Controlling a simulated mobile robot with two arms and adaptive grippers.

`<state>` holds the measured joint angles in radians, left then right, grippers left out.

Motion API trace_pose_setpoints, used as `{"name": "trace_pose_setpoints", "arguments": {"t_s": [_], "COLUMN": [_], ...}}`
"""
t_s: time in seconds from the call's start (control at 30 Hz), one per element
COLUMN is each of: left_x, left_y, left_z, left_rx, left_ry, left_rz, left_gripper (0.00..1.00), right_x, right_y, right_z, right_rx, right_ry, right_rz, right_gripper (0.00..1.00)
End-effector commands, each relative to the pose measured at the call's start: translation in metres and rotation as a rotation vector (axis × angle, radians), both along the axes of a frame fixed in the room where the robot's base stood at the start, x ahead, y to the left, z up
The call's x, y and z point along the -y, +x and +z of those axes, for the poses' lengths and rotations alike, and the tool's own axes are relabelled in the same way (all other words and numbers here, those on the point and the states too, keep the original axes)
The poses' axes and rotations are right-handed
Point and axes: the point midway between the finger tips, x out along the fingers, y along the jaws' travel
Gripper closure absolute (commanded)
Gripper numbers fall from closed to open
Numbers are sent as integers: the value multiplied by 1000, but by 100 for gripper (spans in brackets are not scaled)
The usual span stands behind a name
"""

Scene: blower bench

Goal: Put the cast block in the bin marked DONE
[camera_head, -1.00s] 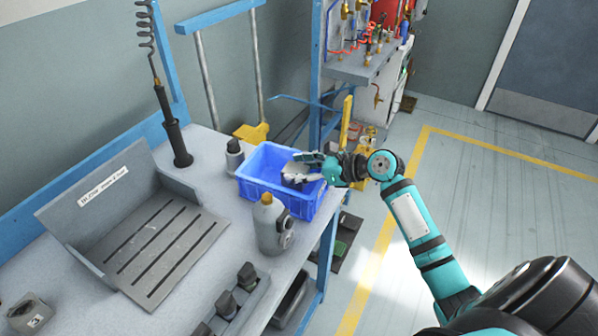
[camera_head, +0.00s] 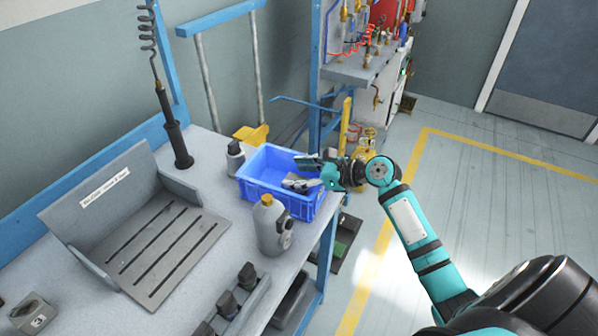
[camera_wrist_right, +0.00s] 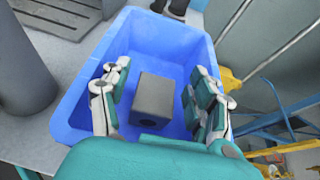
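The cast block (camera_wrist_right: 153,98) is a grey cube with a dark hole in one face. In the right wrist view it lies inside the blue bin (camera_wrist_right: 82,80), with a gap to the fingers on both sides. In the head view the blue bin (camera_head: 270,195) stands at the bench's right end, and the block (camera_head: 292,183) is partly hidden by my fingers. No DONE marking is readable on it. My right gripper (camera_head: 308,172) is open over the bin, its fingers spread around the block in the wrist view (camera_wrist_right: 160,72). My left gripper is out of view.
A grey bottle with an orange cap (camera_head: 271,224) stands in front of the bin, and a smaller dark-capped bottle (camera_head: 235,160) is behind it. A slotted fixture (camera_head: 165,250) fills the bench's middle. Another grey block (camera_head: 34,314) lies at lower left.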

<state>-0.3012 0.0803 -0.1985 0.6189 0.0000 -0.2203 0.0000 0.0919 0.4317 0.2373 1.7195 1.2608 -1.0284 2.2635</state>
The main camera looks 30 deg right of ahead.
Motion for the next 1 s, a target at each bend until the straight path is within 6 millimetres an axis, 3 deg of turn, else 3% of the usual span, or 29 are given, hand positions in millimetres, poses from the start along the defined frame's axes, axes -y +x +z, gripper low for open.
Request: {"name": "trace_pose_setpoints", "arguments": {"t_s": [0.03, 0.1, 0.33, 0.47, 0.8, 1.0], "left_x": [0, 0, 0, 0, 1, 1], "left_y": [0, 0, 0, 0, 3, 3], "left_z": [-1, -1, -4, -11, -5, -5], "left_rx": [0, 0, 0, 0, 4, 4], "left_ry": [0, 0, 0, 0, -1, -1], "left_rz": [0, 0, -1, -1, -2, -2], "left_gripper": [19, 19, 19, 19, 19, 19], "right_x": [-1, -1, 0, 1, 42, 58], "right_y": [-4, -4, -4, -5, -61, -84], "right_z": [-13, -14, -13, -1, 33, 47], "right_rx": [-30, -30, -30, -27, -20, -16], "right_ry": [1, 1, -1, -3, -1, 0], "right_rz": [2, 2, 2, 1, -2, 0], "right_gripper": [30, 30, 30, 30, 30, 30]}}
